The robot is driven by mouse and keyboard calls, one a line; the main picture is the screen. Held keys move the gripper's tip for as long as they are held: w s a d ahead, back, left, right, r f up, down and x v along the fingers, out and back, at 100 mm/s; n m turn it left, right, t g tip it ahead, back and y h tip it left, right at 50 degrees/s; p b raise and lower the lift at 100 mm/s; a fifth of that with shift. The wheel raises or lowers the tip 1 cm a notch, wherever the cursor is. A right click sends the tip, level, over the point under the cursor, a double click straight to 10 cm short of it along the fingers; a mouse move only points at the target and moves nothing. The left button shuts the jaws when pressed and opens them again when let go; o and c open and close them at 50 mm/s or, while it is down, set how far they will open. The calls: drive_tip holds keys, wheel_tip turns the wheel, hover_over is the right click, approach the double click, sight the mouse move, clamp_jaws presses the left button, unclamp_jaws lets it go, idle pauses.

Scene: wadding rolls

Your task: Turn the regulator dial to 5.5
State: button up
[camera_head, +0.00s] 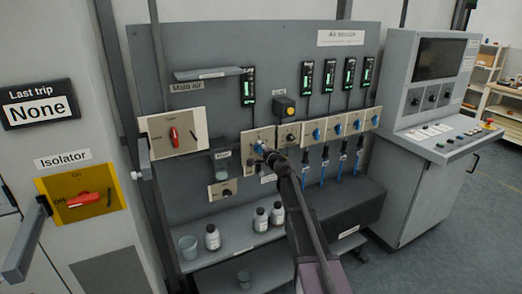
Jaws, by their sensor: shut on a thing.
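My gripper (267,153) reaches up from the lower right to a pale plate (248,136) on the grey air panel. It is shut on a small blue knob (258,146) at that plate; the fingers and wrist hide much of it. A plate just right of it carries a dark round dial (290,138), apart from the gripper. Another dark knob (226,191) sits on a small plate lower left. The labels and scales are too small to read, so I cannot tell which one is the regulator dial or any setting.
Several plates with blue knobs (317,134) run to the right, below gauges (307,78). A red-handled switch (174,135) is at left, and a red isolator handle (85,200) further left. Bottles (212,237) stand on the shelf below. A control console (430,120) is at right.

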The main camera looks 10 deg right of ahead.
drive_tip(key=shift+w+m, duration=0.15)
drive_tip(key=shift+m, duration=0.35)
drive_tip(key=o, duration=1.2)
drive_tip(key=shift+c, duration=0.2)
drive_tip(key=shift+n, duration=0.5)
